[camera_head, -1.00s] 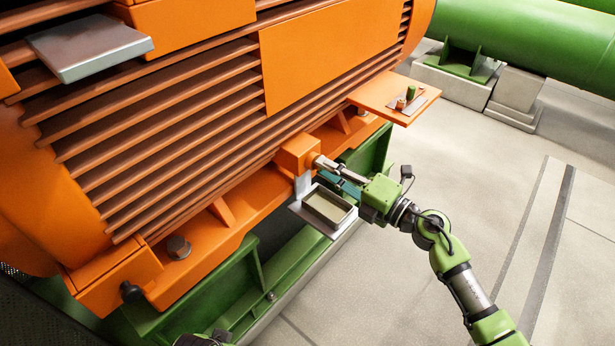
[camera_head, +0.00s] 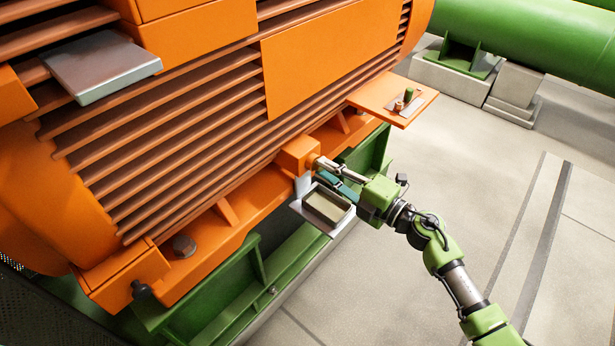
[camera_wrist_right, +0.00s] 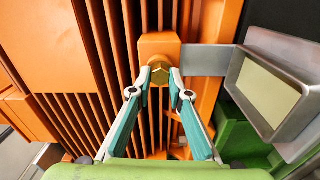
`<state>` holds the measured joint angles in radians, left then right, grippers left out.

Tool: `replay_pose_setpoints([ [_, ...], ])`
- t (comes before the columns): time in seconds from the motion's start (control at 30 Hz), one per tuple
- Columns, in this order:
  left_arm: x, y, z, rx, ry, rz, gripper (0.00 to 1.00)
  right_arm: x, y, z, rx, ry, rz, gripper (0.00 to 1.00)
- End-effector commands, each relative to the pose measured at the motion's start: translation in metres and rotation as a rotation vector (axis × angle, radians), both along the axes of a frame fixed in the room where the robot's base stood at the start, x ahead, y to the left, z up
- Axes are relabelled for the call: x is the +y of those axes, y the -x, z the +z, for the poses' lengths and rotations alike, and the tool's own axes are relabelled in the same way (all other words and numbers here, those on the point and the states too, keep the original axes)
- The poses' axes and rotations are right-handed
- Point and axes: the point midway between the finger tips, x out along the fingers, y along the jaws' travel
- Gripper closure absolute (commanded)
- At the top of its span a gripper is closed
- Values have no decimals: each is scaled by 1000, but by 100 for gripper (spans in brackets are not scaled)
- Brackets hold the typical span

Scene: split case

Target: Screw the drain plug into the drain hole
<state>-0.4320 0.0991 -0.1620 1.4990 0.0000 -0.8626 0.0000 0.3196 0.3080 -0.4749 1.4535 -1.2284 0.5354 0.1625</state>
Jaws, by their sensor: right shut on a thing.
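The drain plug (camera_wrist_right: 160,75) shows in the right wrist view as a brass hexagonal head against the face of an orange block (camera_wrist_right: 158,42). My right gripper (camera_wrist_right: 160,80) is shut on it, with one fingertip at each side of the head. In the head view the same block (camera_head: 297,154) juts from the machine's lower edge, and my right gripper (camera_head: 322,167) reaches it from the right. The drain hole is hidden behind the plug, so I cannot tell how deep the plug sits. My left gripper is out of view.
A grey tray (camera_head: 348,212) with a pale inside hangs just below the block, close to my right gripper. An orange shelf (camera_head: 372,100) with small parts sticks out farther back. A green base frame (camera_head: 285,272) runs below. The floor at right is clear.

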Motion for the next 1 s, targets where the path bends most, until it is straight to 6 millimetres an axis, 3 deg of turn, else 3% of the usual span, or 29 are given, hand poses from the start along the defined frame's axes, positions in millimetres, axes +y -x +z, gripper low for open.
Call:
replay_pose_setpoints([
  [0.23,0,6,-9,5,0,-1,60,-1,-2,1,19,-17,-5,100],
  [0.27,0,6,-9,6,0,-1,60,-1,-2,1,19,-17,-5,77],
  [0.3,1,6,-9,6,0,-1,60,-1,-2,1,18,-16,-5,67],
  [0.33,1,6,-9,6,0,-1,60,-1,-1,1,18,-15,-4,63],
  [0.57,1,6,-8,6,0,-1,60,-1,-1,0,19,-15,-2,63],
  [0.63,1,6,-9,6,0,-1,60,0,0,0,20,-14,-2,74],
  [1.0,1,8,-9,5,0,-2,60,0,0,1,21,-14,-1,74],
])
